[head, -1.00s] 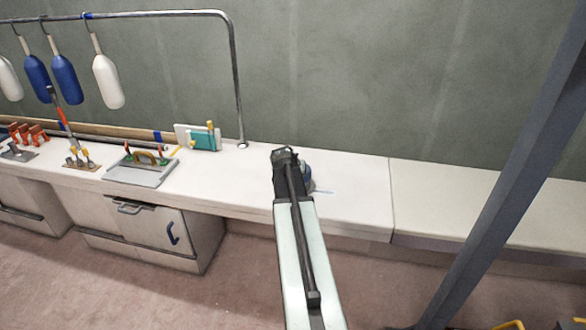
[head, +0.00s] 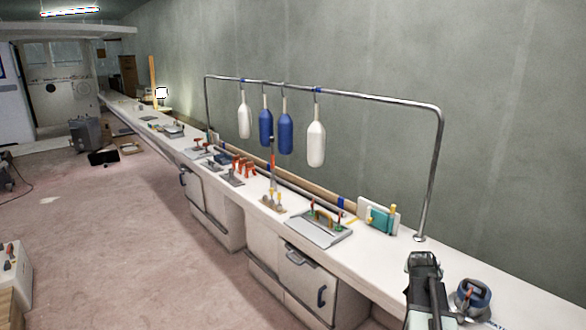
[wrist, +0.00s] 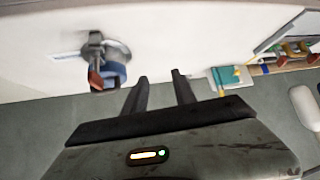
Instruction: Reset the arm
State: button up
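My arm reaches in from the lower right of the head view, above the white workbench (head: 375,262). Its fingertips are hidden in that view. In the wrist view my gripper (wrist: 160,80) shows two dark fingers standing apart with nothing between them. A round blue and grey object with a reddish-orange part (wrist: 108,62) is left of the fingers, apart from them. It also shows on the bench right of my arm in the head view (head: 472,296).
A metal rail (head: 436,170) carries hanging white and blue fenders (head: 316,143). A grey tray (head: 318,232), a teal-and-white item (head: 379,219) and several orange clamps (head: 243,165) are on the bench. Cabinets with handles (head: 308,285) stand below. The pink floor (head: 130,230) at left is mostly open.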

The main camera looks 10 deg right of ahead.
jog(key=a+f+n+g+y, duration=0.1)
jog(key=a+f+n+y, duration=0.15)
jog(key=a, duration=1.25)
jog(key=a+f+n+y, duration=0.1)
jog(key=a+n+y, duration=0.15)
jog(key=a, duration=1.25)
jog(key=s+a+f+n+g, duration=0.1)
jog(key=s+a+n+g, duration=0.1)
jog(key=s+a, duration=0.2)
jog(key=s+a+f+n+g+y, duration=0.1)
jog(key=s+a+g, duration=0.2)
jog(key=s, duration=0.6)
jog(key=shift+a+f+n+p, duration=0.3)
jog(key=shift+a+f+n, duration=0.1)
jog(key=shift+a, duration=0.5)
